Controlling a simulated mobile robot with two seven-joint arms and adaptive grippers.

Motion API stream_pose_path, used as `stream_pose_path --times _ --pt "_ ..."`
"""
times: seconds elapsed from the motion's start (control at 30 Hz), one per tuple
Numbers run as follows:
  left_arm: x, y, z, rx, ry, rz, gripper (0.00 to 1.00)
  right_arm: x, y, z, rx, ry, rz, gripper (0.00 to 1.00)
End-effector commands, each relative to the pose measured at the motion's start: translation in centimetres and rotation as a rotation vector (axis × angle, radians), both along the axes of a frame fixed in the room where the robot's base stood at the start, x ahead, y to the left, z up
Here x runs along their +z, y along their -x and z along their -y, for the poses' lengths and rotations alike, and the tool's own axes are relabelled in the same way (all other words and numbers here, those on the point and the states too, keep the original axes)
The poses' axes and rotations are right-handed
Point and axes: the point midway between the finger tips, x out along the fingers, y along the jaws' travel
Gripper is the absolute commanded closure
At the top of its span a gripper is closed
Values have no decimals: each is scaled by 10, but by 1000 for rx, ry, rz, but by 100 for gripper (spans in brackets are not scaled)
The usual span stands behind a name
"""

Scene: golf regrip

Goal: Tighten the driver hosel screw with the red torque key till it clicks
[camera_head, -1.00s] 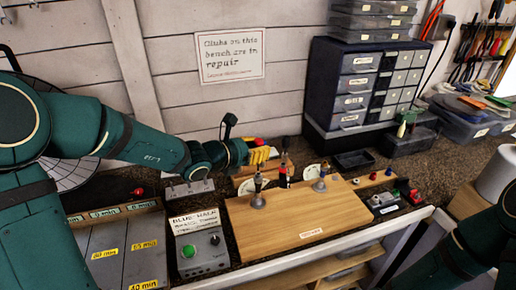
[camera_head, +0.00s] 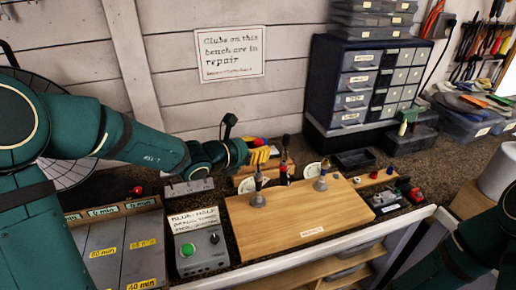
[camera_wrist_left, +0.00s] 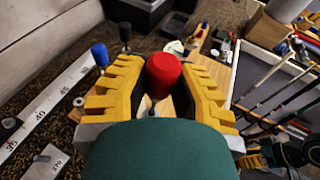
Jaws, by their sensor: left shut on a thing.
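The red torque key's round red head (camera_wrist_left: 164,74) sits between the yellow jaws of my left gripper (camera_wrist_left: 152,92) in the left wrist view, and the jaws are shut on it. Its lower part is mostly hidden by my wrist. In the head view my left gripper (camera_head: 262,156) is at the back left edge of the wooden board. I cannot make out the driver's hosel screw or whether the key is seated in it. My right arm (camera_head: 478,250) enters at bottom right of the head view. In the wrist view yellow parts at lower right look like my right gripper (camera_wrist_left: 250,160), with its jaws unclear.
The wooden board (camera_head: 300,222) carries upright posts, including a front-left one (camera_head: 258,192) and a right one (camera_head: 321,178). A grey box with a green button (camera_head: 200,252) stands left of the board. Drawer cabinets (camera_head: 365,85) stand behind. The board's front is clear.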

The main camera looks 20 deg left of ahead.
Motion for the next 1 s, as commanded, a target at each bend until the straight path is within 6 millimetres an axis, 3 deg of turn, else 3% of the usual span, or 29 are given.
stream_pose_path --times 0.43,0.47,0.53,1.0 --pt "-10 0 0 0 0 1 100 -11 0 0 0 0 0 53" --pt "-10 0 0 0 1 1 70 -11 0 0 0 0 0 53" --pt "-9 0 0 0 1 1 48 -10 0 0 0 0 0 53" --pt "-5 10 -7 2 -2 2 48 -10 0 0 0 0 0 53"
